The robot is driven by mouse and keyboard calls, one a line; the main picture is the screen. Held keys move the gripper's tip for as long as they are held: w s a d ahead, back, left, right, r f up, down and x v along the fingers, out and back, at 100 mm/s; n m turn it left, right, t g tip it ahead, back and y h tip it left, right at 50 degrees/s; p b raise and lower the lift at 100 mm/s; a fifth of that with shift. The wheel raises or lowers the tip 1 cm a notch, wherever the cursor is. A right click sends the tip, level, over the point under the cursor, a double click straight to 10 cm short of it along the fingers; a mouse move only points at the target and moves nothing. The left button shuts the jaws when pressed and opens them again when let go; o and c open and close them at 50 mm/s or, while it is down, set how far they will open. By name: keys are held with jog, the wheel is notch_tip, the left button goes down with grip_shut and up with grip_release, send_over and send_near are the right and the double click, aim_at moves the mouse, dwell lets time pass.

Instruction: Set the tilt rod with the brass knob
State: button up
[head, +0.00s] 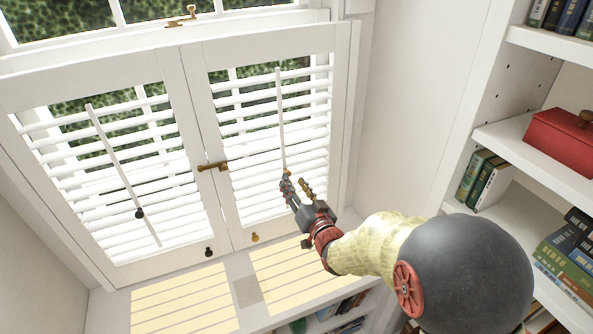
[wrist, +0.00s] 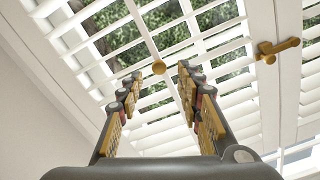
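The right shutter panel holds a white tilt rod (head: 281,120) in front of its white slats. Its brass knob (wrist: 159,67) shows in the wrist view, in the gap between my fingertips and apparently beyond them. In the head view my gripper covers the knob area. My gripper (head: 295,181) is open and empty in front of the rod's lower part; both fingers also show in the wrist view (wrist: 158,82). I cannot tell whether a finger touches the rod. The slats are tilted open, with greenery visible between them.
The left panel has its own rod (head: 120,170) with a dark knob (head: 139,213). A brass latch (head: 212,166) joins the panels. A brass pull (head: 255,237) and a dark pull (head: 209,252) sit on the bottom rails. Shelves with books and a red box (head: 560,140) stand at right.

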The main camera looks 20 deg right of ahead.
aim_at(289, 174)
jog(key=w+b, duration=0.1)
jog(key=w, duration=0.6)
jog(key=shift+a, duration=0.1)
jog(key=shift+c, duration=0.7)
jog(key=c, duration=0.7)
grip_shut()
